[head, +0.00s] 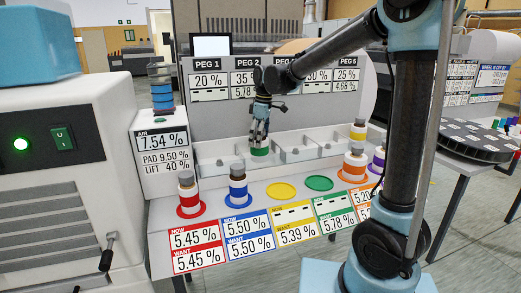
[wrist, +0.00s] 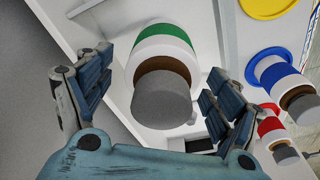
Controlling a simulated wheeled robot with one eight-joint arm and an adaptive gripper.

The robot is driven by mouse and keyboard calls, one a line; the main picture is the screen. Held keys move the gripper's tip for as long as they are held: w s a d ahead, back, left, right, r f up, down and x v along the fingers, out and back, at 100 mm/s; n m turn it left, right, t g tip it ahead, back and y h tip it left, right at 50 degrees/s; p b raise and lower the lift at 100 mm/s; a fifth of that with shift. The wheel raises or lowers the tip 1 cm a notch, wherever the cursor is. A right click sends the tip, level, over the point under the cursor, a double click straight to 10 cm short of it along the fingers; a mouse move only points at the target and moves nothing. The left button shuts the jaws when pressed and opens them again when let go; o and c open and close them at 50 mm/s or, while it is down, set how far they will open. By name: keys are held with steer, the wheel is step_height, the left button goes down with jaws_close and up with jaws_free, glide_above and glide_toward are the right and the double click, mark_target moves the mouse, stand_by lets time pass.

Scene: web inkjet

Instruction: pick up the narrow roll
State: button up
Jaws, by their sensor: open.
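A white roll with a green band (wrist: 166,50) and a brown and grey core stands in the white tray (head: 215,152). Its green band shows under my gripper in the head view (head: 260,151). My gripper (head: 260,132) points down at it from above. In the wrist view my gripper (wrist: 158,65) is open, with one finger to each side of the roll and gaps between. Another roll, with a yellow band (head: 357,132), stands at the tray's right end. I cannot tell from the labels which roll is called narrow.
Red (head: 188,196), blue (head: 238,186), orange (head: 355,165) and purple (head: 378,160) rolls stand in front of the tray. The yellow disc (head: 281,192) and green disc (head: 319,183) are bare. Tray dividers (head: 283,148) stand right of my gripper. A grey machine (head: 50,190) is at left.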

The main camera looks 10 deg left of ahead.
steer(key=shift+a+f, duration=0.1)
steer(key=shift+f, duration=0.9)
steer(key=c, duration=1.4)
step_height(320, 180, up, 10)
steer(key=shift+r, duration=0.1)
